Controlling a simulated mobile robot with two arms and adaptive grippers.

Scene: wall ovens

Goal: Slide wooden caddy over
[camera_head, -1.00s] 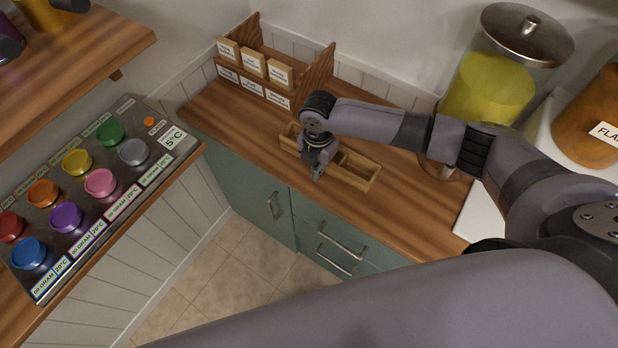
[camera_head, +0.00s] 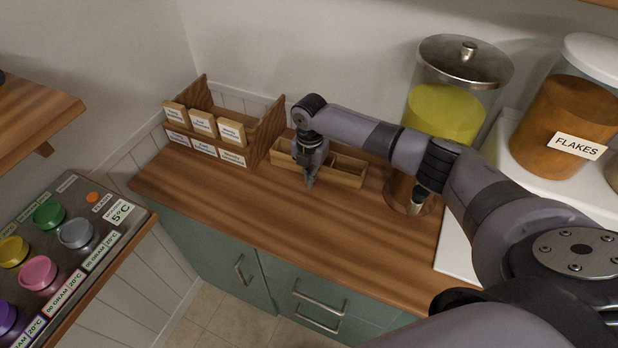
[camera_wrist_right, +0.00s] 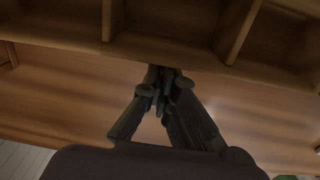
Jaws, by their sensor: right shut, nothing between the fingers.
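The wooden caddy (camera_head: 348,180) is a low, long box with open compartments. It lies on the wooden counter behind my right gripper, its left end close to the spice rack. My right gripper (camera_head: 309,184) is shut and empty, pointing down at the caddy's front side, left of its middle, and hides part of it. In the right wrist view the caddy (camera_wrist_right: 165,52) spans the top with its dividers, and the shut fingertips (camera_wrist_right: 160,82) are at its front wall. I cannot tell whether they touch it. My left gripper is not in view.
A spice rack (camera_head: 262,140) with labelled boxes stands left of the caddy. A lidded jar with yellow contents (camera_head: 445,115) stands to its right. A white stand (camera_head: 580,185) with a FLAKES jar (camera_head: 560,125) is further right. The counter front (camera_head: 270,215) is clear.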

